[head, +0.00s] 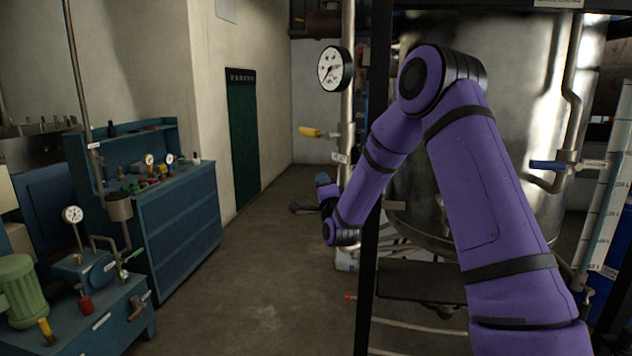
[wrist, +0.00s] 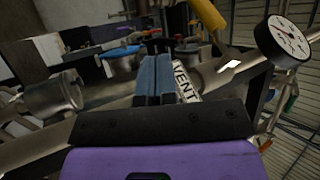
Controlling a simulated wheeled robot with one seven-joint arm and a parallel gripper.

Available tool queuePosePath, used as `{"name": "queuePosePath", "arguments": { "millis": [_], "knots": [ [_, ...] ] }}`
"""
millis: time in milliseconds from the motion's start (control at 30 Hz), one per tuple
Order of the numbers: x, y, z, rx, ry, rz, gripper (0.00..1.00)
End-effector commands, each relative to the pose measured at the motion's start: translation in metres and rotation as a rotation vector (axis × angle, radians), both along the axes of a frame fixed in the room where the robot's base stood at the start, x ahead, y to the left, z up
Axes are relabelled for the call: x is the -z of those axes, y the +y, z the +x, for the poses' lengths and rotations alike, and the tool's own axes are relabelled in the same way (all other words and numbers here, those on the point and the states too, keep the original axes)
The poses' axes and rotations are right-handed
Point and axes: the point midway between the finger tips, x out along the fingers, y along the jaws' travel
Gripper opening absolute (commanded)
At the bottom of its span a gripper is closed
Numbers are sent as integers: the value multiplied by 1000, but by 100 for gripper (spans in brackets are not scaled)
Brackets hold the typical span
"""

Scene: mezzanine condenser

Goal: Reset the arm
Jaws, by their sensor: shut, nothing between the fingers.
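My purple arm (head: 478,170) rises from the lower right in the head view, bends at the top and reaches down and away to the left. My gripper (head: 325,180) is at its far end, small and partly hidden by the wrist. In the wrist view my gripper (wrist: 155,62) shows two blue fingers side by side, shut with nothing between them. A tag reading "VENT" (wrist: 186,82) appears just right of the fingers. I cannot tell whether they touch it.
A pressure gauge (head: 336,69) and a yellow-handled valve (head: 312,132) sit on a vertical pipe left of a dark post (head: 374,200). A large metal vessel (head: 520,110) stands behind my arm. Blue cabinets (head: 180,230) line the left. The floor (head: 265,270) between is clear.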

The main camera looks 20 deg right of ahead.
Motion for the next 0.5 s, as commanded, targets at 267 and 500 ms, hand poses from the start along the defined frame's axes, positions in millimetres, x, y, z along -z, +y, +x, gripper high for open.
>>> {"name": "queuePosePath", "arguments": {
  "millis": [267, 500],
  "knots": [
    [-6, 3, -1, -1, 19, -18, 0],
    [-45, 23, -13, 1, 204, -184, 0]
  ]
}}
